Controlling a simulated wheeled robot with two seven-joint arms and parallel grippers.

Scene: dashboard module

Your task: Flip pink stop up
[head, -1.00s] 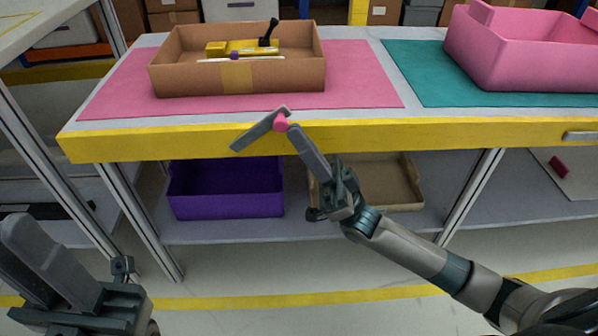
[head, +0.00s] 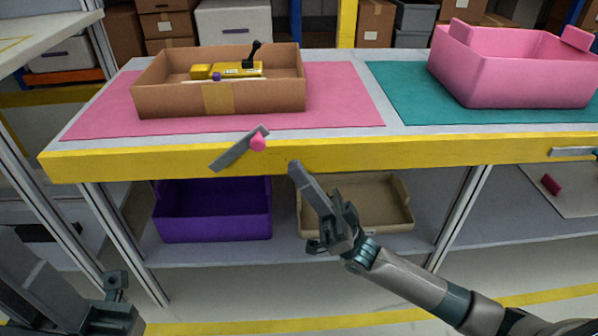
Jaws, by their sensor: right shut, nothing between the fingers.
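The pink stop (head: 258,142) is a small round pink knob on a tilted grey bar (head: 236,151) at the yellow front edge of the table. The bar slants from lower left to upper right. My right gripper (head: 295,167) is shut and empty. Its tip points up and left, to the right of and below the pink knob, with a visible gap between them. My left gripper (head: 38,285) is at the lower left, far from the stop. It is partly cut off by the frame, and its jaw opening is unclear.
On the table (head: 345,153), a cardboard box (head: 180,100) with yellow parts stands on a pink mat (head: 345,95), and a pink bin (head: 510,75) on a teal mat (head: 400,100). A purple bin (head: 215,228) and a tan tray (head: 385,215) sit on the shelf below.

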